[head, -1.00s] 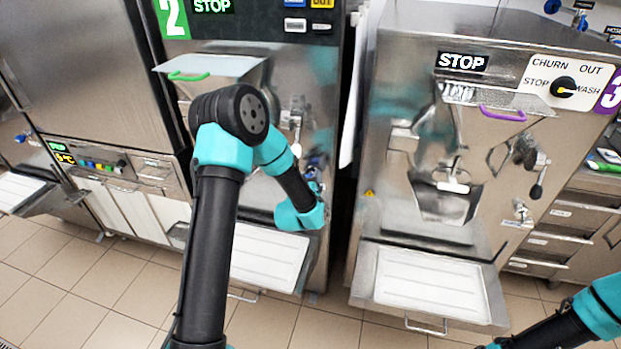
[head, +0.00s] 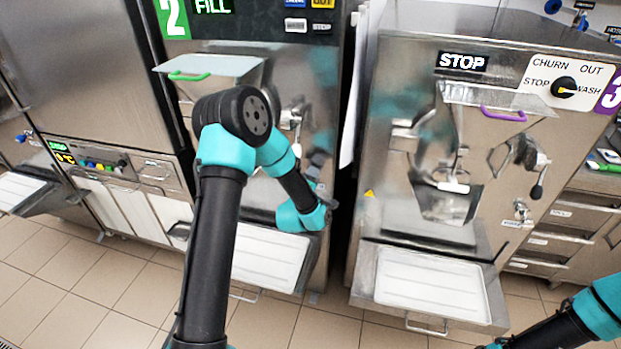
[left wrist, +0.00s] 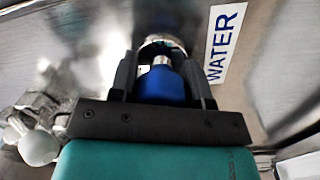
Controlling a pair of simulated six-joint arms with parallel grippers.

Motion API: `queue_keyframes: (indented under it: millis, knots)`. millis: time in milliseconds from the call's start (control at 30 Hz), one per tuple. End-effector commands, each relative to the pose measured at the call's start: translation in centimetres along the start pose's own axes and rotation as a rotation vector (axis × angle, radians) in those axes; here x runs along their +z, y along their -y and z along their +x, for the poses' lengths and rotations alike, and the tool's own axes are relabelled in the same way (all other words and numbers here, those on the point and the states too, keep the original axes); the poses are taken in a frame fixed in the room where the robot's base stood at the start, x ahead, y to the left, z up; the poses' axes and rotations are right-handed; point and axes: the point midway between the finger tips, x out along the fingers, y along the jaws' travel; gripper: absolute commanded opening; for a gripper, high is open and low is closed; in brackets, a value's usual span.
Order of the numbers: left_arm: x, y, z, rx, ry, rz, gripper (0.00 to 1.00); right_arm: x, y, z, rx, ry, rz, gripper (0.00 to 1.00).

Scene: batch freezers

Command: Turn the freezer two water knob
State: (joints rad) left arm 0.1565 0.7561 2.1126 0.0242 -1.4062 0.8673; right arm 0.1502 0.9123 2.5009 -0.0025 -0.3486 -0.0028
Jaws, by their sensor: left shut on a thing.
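Freezer two (head: 300,75) is the steel machine with the green 2 sign, and its display (head: 213,6) reads FILL. Its blue water knob (left wrist: 162,87) shows in the left wrist view beside the WATER label (left wrist: 224,44). My left gripper (left wrist: 161,70) has a dark finger on each side of the knob and is shut on it. In the head view my left arm (head: 230,170) hides much of the front of freezer two, and the knob is not clearly visible there. My right arm (head: 590,315) shows at the lower right corner; its gripper is out of view.
Freezer three (head: 400,200) stands to the right, its display (head: 462,61) reading STOP. A white tray (head: 268,258) sits low in front of freezer two, and another (head: 430,285) in front of freezer three. A steel cabinet (head: 85,80) stands to the left.

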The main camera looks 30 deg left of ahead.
Motion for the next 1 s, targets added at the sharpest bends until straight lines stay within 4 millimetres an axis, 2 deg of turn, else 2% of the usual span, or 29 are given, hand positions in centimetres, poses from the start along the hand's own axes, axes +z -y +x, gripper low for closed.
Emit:
queue_keyframes:
  millis: [533, 567, 600, 800, 1000]
  knots:
    - [0.06, -0.01, -0.02, 0.0, 0.0, -0.04, 0.2, 0.0, 0.0, 0.0, 0.0, 0.0, 0.0, 0.0]
    - [0.06, -0.01, -0.02, 0.0, 0.0, -0.04, 0.45, 0.0, 0.0, 0.0, 0.0, 0.0, 0.0, 0.0]
    - [0.06, -0.01, -0.02, 0.0, -0.001, -0.04, 0.49, 0.0, 0.0, 0.0, 0.0, 0.0, 0.0, 0.0]
    - [0.03, -0.01, -0.01, 0.0, -0.001, -0.04, 0.68, 0.0, 0.0, 0.0, 0.0, 0.0, 0.0, 0.0]
    - [0.01, -0.01, -0.01, 0.0, -0.001, -0.04, 0.69, 0.0, 0.0, 0.0, 0.0, 0.0, 0.0, 0.0]
